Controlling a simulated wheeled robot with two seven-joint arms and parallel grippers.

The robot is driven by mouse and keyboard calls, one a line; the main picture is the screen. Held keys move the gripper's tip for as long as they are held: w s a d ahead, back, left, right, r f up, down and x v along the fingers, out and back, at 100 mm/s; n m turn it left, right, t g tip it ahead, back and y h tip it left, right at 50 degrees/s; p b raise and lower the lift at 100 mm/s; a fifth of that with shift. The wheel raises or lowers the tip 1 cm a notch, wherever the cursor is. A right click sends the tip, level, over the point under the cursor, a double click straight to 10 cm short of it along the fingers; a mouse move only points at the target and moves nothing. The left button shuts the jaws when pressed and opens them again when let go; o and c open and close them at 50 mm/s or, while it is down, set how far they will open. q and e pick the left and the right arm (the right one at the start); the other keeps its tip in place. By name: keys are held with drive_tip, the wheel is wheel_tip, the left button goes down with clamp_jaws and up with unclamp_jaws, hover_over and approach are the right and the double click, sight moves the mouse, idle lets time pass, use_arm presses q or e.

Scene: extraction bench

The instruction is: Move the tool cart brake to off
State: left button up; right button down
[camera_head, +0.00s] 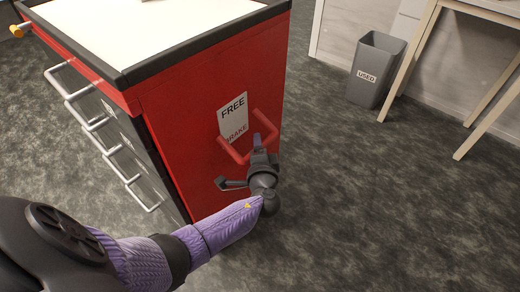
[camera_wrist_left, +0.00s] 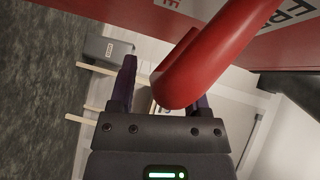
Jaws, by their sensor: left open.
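The tool cart (camera_head: 185,122) is red with a white top and stands left of centre in the head view. Its brake lever is a red U-shaped bar (camera_head: 233,155) on the end panel, low beside the word BRAKE on a white label (camera_head: 233,112) that reads FREE above and BRAKE below. My left gripper (camera_head: 239,163) is open at the lever. In the left wrist view, the thick red bar (camera_wrist_left: 195,65) reaches down in front of the open left gripper (camera_wrist_left: 163,92) and partly covers its right finger. Contact cannot be told. My right gripper is not in view.
Drawer handles (camera_head: 88,122) line the cart's left side. A grey bin (camera_head: 374,72) labelled USED stands at the back by the wall. A wooden-legged table (camera_head: 410,62) is at the right. The carpet (camera_head: 370,215) right of the cart is clear.

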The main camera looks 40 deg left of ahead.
use_arm(q)
clamp_jaws()
idle(1.4)
